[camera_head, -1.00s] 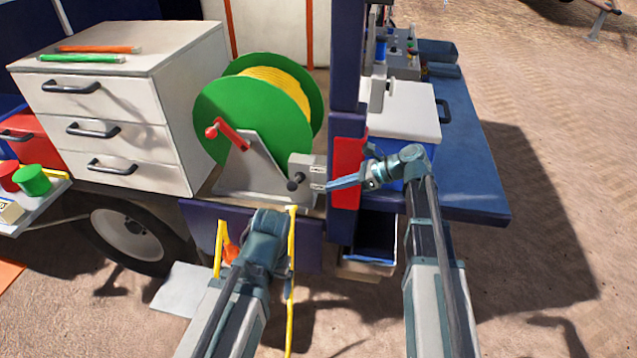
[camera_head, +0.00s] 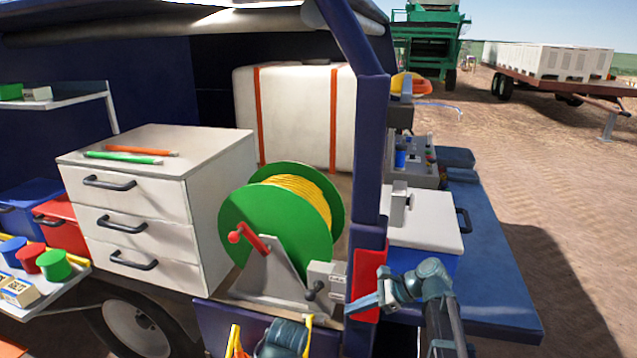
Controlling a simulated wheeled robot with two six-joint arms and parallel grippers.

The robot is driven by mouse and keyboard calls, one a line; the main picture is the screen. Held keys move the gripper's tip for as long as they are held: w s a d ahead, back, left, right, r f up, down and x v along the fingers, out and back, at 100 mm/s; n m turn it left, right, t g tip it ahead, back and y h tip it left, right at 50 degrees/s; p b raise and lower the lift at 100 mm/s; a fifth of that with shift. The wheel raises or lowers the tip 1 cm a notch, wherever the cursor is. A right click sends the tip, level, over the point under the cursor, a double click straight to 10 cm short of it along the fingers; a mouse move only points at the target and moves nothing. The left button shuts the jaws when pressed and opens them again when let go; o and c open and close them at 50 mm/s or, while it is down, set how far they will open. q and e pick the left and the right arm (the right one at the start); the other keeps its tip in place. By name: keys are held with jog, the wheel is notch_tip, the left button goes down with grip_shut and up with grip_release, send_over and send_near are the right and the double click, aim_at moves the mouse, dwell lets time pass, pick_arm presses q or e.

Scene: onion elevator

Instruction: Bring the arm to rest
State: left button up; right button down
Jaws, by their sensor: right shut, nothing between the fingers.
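My right gripper (camera_head: 362,303) is shut and empty. It points left, in front of the red panel (camera_head: 366,279) on the blue post. It appears just right of the small grey box (camera_head: 326,283) with a dark knob beside the reel; I cannot tell whether it touches anything. The green reel (camera_head: 236,207) with yellow hose and a red crank stands on a grey stand.
A white drawer cabinet (camera_head: 150,217) with two pencil-like sticks on top stands left of the reel. A white-lidded cooler (camera_head: 425,222) sits on the blue side deck (camera_head: 500,290). A tray with coloured caps (camera_head: 54,265) is at far left. Open ground lies right.

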jog(key=s+a+f+n+g+h, duration=0.1)
jog(key=s+a+f+n+h, duration=0.1)
jog(key=s+n, duration=0.4)
jog(key=s+a+f+n+h, duration=0.2)
jog(key=s+n+h, duration=0.4)
jog(key=n, duration=0.3)
jog(key=s+a+f+n+g+h, duration=0.1)
jog(key=s+a+f+n+h, duration=0.1)
jog(key=s+n, duration=0.5)
notch_tip(320, 180, down, 3)
jog(key=shift+s+r+n+g+h, duration=0.2)
jog(key=shift+s+n+g+h, duration=0.25)
jog(key=shift+h, duration=0.45)
